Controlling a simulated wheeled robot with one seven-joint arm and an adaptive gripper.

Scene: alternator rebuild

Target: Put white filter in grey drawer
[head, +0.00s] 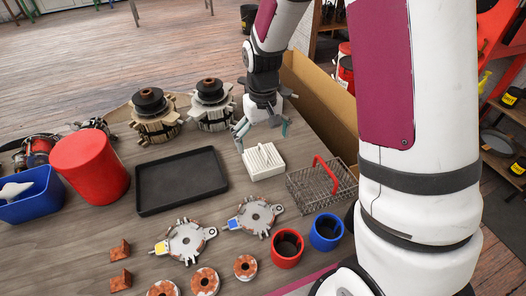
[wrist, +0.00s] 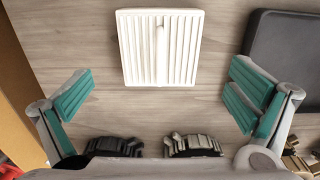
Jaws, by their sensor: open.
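The white filter (head: 263,161) is a square ribbed block with a raised central ridge. It lies on the wooden table between the black tray and the wire basket in the head view. In the wrist view the white filter (wrist: 160,47) is at the top centre, lying flat and clear of the fingers. My gripper (head: 262,130) is open and empty, above the table just behind the filter. In the wrist view my gripper (wrist: 165,100) has its teal-padded fingers spread wide, on either side below the filter. No grey drawer can be made out in either view.
A black tray (head: 182,205) lies left of the filter; a wire basket with a red handle (head: 322,200) stands right. Two alternator parts (head: 155,128) stand behind. A red cylinder (head: 89,165) and blue bin (head: 30,208) are left. A cardboard box (head: 318,100) borders the far right.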

